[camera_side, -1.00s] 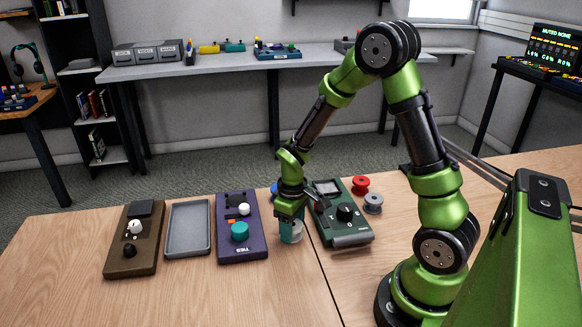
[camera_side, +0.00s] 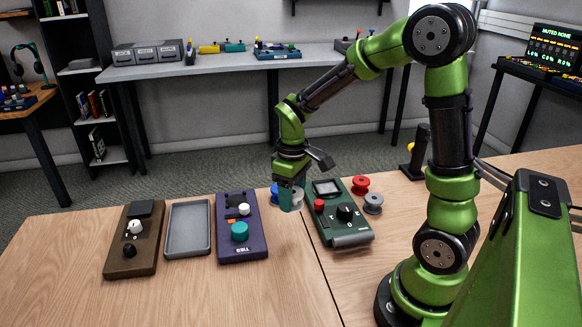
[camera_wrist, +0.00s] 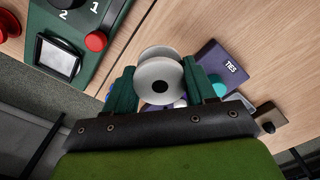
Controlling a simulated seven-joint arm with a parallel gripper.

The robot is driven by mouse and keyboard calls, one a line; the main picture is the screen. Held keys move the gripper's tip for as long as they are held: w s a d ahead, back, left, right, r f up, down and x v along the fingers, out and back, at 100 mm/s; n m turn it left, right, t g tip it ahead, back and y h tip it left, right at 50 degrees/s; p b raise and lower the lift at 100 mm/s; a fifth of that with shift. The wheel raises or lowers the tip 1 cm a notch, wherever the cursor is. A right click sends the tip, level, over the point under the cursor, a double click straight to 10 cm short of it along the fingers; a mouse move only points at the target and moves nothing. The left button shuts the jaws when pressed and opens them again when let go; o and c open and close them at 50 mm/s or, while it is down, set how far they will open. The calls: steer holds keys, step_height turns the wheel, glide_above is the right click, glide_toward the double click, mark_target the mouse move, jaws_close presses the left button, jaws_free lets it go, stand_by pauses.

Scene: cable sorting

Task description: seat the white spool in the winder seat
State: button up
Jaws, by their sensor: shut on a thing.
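The white spool (camera_wrist: 158,82) is between the two teal fingers of my gripper (camera_wrist: 160,92) in the wrist view, with its round flange and dark centre hole showing. In the side view my gripper (camera_side: 290,198) is shut on the spool (camera_side: 298,197) and appears to hold it above the table, between the purple TIES unit and the green unit; the fingers partly hide it. The brown unit (camera_side: 120,262) at the far left has a white-topped post and a black knob, and looks like the winder. A seat is not clearly visible on it.
A grey tray (camera_side: 174,248) lies beside the brown unit, then the purple TIES unit (camera_side: 252,252). The green unit (camera_side: 332,230), a red spool (camera_side: 360,185) and a grey spool (camera_side: 373,204) stand to the right. The front table is clear.

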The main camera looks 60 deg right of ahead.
steer(key=d+m, duration=0.1)
steer(key=d, duration=0.5)
steer(key=d+m, duration=0.2)
steer(key=d, duration=0.3)
steer(key=d+m, duration=0.1)
steer(key=d, duration=0.5)
steer(key=shift+s+d+m, duration=0.35)
steer(key=shift+m, duration=0.05)
steer(key=shift+w+d+f, duration=0.1)
steer(key=shift+d+f, duration=0.05)
steer(key=shift+f, duration=0.45)
steer(key=shift+w+d+f, duration=0.1)
steer(key=shift+f, duration=0.5)
steer(key=shift+f, duration=0.7)
steer(key=shift+f, duration=0.4)
steer(key=shift+f, duration=0.25)
steer(key=shift+f, duration=0.35)
